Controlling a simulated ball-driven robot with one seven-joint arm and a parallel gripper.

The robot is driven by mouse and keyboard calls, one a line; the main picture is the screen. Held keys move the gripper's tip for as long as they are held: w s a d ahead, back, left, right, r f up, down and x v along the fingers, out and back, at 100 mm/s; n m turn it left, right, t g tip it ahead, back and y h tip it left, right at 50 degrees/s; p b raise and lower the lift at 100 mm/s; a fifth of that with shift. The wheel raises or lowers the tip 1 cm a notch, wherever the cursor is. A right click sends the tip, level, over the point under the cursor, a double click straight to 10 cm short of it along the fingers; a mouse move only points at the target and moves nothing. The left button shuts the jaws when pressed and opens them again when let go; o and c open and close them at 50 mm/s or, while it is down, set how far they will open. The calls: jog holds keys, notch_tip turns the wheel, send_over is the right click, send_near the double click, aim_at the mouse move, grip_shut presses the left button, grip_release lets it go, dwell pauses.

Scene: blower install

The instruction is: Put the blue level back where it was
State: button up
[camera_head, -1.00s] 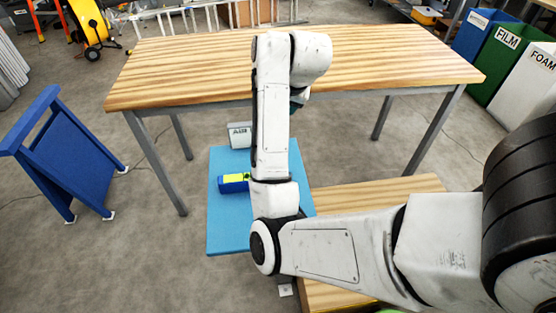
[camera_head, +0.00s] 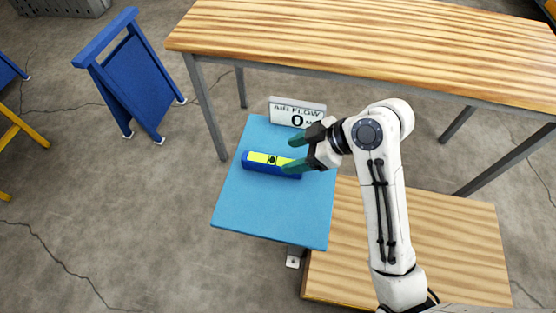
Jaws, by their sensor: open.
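The blue level (camera_head: 262,168) with a yellow-green top lies on the light blue board (camera_head: 265,215). My gripper (camera_head: 294,154) has dark green fingers spread apart, pointing left. It is at the right end of the level, with the lower finger overlapping that end in the picture. I cannot tell whether the finger touches it. Nothing shows held between the fingers.
A white "AIR FLOW" display (camera_head: 297,112) reading 0 stands at the board's far edge. A large wooden table (camera_head: 380,50) is behind, and a low wooden platform (camera_head: 445,240) is at right. A blue stand (camera_head: 136,80) is at left on open concrete floor.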

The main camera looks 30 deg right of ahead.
aim_at(274, 160)
jog(key=p+x, duration=0.1)
jog(key=x, duration=0.7)
jog(key=shift+c, duration=0.3)
grip_shut()
dwell(0.3)
